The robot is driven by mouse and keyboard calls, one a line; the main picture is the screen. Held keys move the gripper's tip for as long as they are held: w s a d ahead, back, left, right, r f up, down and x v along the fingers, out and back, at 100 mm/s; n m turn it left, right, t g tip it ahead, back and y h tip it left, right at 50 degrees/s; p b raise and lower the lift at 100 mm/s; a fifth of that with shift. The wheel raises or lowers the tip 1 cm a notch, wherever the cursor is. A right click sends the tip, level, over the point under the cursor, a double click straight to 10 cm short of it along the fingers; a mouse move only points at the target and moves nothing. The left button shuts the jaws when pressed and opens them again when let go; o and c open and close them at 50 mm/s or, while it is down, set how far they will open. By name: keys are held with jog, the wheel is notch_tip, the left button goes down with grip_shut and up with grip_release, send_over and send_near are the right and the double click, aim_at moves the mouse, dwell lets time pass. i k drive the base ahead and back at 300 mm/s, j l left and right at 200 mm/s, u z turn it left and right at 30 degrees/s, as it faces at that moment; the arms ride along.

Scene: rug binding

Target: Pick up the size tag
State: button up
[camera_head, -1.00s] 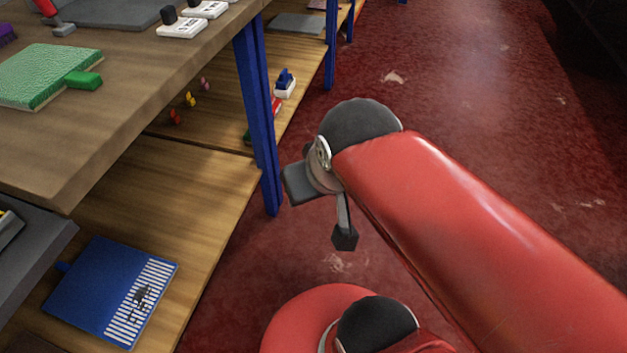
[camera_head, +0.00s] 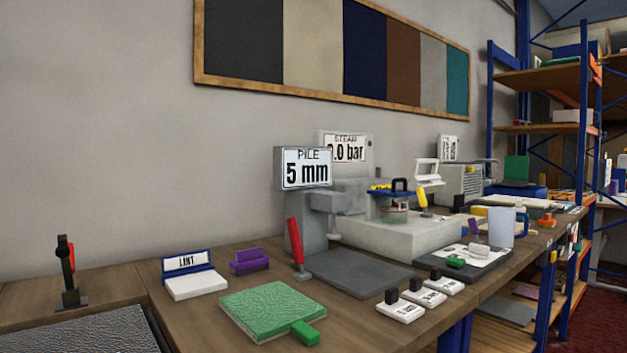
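I cannot tell with certainty which thing is the size tag. Several small white pieces (camera_head: 401,311) with dark upright blocks and printed marks lie in a row near the bench's front edge. The marks on them are too small to read. A white sheet (camera_head: 472,258) with print lies on a dark board further back, with a small green piece on it. My gripper is not in view.
The wooden bench (camera_head: 385,335) holds a green textured pad (camera_head: 272,308), a purple block (camera_head: 249,262), a LINT holder (camera_head: 194,279), and a grey press (camera_head: 315,222) with a red lever and a PILE 5 mm display. Blue shelving (camera_head: 545,95) stands at the right.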

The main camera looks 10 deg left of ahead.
aim_at(398, 308)
jog(key=i+l+u, duration=0.65)
jog(key=i+l, duration=0.3)
jog(key=k+l+u, duration=0.2)
jog(key=l, duration=0.15)
jog(key=k+l+u, duration=0.2)
jog(key=k+l, duration=0.05)
jog(key=l, duration=0.1)
